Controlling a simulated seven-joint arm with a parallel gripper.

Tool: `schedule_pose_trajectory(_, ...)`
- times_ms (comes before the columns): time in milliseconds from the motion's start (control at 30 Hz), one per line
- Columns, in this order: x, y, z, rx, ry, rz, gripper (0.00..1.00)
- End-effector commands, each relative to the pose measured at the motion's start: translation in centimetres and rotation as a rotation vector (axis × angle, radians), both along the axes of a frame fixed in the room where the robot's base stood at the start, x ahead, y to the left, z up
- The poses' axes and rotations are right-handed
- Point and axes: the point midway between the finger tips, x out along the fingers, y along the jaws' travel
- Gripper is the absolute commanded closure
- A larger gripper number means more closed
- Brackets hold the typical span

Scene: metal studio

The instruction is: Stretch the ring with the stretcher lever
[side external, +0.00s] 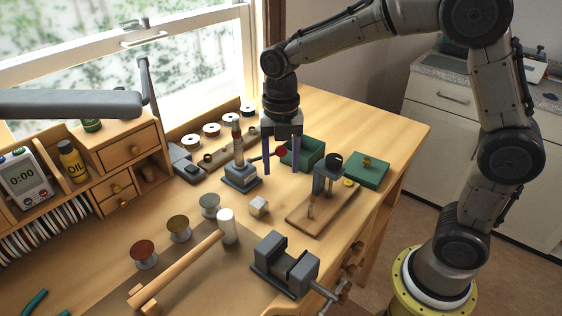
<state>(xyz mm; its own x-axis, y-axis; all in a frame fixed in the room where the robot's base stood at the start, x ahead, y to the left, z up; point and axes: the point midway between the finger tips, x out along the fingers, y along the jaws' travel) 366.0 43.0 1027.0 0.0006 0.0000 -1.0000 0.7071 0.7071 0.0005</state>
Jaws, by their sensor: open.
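The ring stretcher (242,179) stands on the bench with a grey stepped base and an upright, banded tapered post. Its lever reaches out to the right and ends in a red knob (282,152). My gripper (281,172) points down over the bench, right of the post. Its two fingers are open and apart, one on each side of the red knob in this view. I cannot tell from this angle whether they touch it or are level with it in depth. The ring is too small to make out on the post.
A green open box (303,153) stands just behind my gripper. A wooden board with a small press (328,178) is to the right, beside a green closed box (366,171).

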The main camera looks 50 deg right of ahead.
Motion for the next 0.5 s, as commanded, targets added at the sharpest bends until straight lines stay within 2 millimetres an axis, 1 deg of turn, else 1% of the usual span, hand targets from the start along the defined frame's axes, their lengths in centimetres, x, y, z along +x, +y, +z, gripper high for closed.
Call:
schedule_pose_trajectory(233, -0.01, 0.00, -0.11, 0.000, 0.000, 0.000, 0.40)
schedule_pose_trajectory(267, -0.01, 0.01, -0.10, 0.000, 0.000, 0.000, 0.41)
schedule_pose_trajectory(300, 0.00, 0.00, -0.10, 0.000, 0.000, 0.000, 0.49)
schedule_pose_trajectory(467, -0.01, -0.01, -0.08, -0.001, 0.001, 0.000, 0.77)
schedule_pose_trajectory(500, -0.01, -0.01, -0.08, -0.001, 0.001, 0.000, 0.85)
